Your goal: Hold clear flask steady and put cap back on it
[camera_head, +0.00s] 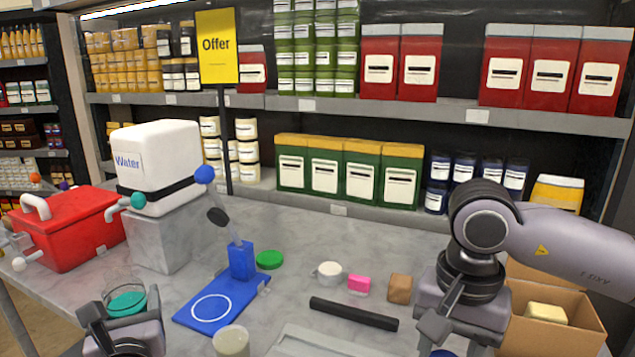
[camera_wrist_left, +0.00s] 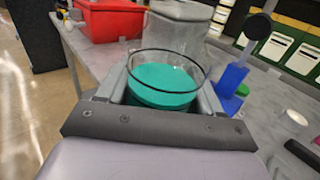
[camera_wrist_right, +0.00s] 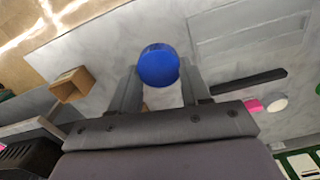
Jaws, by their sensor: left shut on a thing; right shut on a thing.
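The clear flask (camera_head: 126,303) holds teal liquid and stands at the front left of the counter in the head view. Its round rim is open at the top, with no cap on it. My left gripper (camera_head: 125,318) is shut around the flask, and the left wrist view shows the flask (camera_wrist_left: 165,80) between both fingers. My right gripper (camera_wrist_right: 158,80) is shut on a round blue cap (camera_wrist_right: 158,65), far to the right of the flask. In the head view only a sliver of the blue cap (camera_head: 443,353) shows at the bottom edge.
A blue stand (camera_head: 241,262) is right of the flask. A water container (camera_head: 158,165) and red toolbox (camera_head: 70,228) stand behind it. A black bar (camera_head: 353,314), pink block (camera_head: 359,284) and white cup (camera_head: 328,271) lie mid-counter. A cardboard box (camera_head: 550,337) is at right.

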